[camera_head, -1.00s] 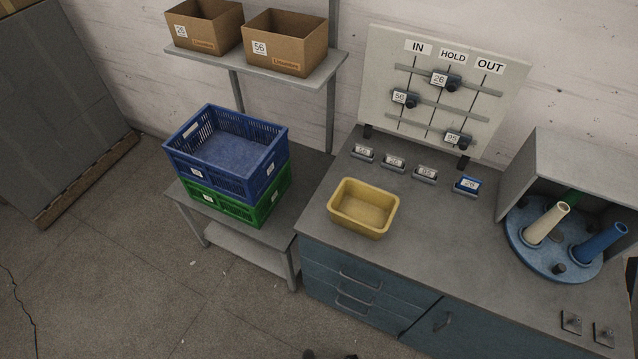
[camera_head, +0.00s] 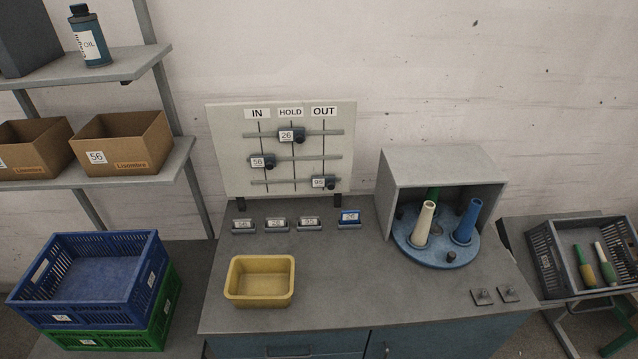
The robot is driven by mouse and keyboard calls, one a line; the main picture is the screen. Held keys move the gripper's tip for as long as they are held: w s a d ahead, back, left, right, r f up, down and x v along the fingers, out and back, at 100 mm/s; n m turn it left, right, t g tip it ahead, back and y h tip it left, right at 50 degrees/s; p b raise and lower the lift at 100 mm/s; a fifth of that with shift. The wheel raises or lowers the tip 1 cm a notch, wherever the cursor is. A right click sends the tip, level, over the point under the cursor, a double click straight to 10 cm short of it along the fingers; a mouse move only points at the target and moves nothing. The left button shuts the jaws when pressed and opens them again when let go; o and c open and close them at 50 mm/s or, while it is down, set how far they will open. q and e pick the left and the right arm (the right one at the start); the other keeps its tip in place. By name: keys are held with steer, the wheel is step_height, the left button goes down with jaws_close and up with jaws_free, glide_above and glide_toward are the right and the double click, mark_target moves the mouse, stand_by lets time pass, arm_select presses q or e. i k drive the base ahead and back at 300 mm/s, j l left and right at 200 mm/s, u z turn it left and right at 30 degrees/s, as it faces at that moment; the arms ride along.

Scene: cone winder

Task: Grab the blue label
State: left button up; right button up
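The blue label (camera_head: 349,216) sits in a small holder on the grey worktop, below the right part of the white IN/HOLD/OUT board (camera_head: 225,150). It is the rightmost in a row of label holders; the others, such as the one beside it (camera_head: 308,224), are grey with white faces. A number on the blue label is too small to read surely. Neither of my grippers shows in the head view.
A yellow bin (camera_head: 260,301) stands at the worktop's front left. A grey hood with a blue turntable (camera_head: 446,255) holding cones is right. Blue crate (camera_head: 75,317) on green crate (camera_head: 160,325) is lower left. The worktop's middle front is clear.

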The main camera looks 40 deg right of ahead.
mark_target(350, 217)
steer(key=l+z, duration=0.1)
steer(key=z, duration=1.35)
